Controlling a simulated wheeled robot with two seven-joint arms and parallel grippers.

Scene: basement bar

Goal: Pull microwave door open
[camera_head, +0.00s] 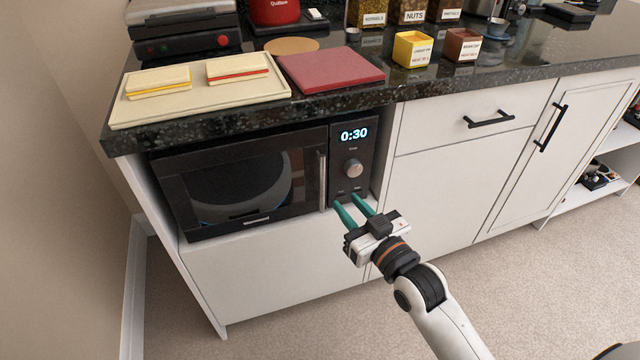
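The black microwave (245,185) sits in an open niche under the dark countertop, with its door shut. A vertical silver handle (322,181) is on the right side of the door. The control panel (353,165) shows 0:30 above a round knob. My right gripper (348,205) is in front of the lower part of the panel, just right of the handle's lower end. Its two green fingers are apart with nothing visible between them. Whether the fingertips touch the microwave cannot be told. My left gripper is not in view.
The countertop (420,85) above holds a cream board (200,95) with two sandwiches, a red board (330,70) and small boxes. White cabinets with black handles (489,119) stand to the right. The floor (530,280) in front is clear.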

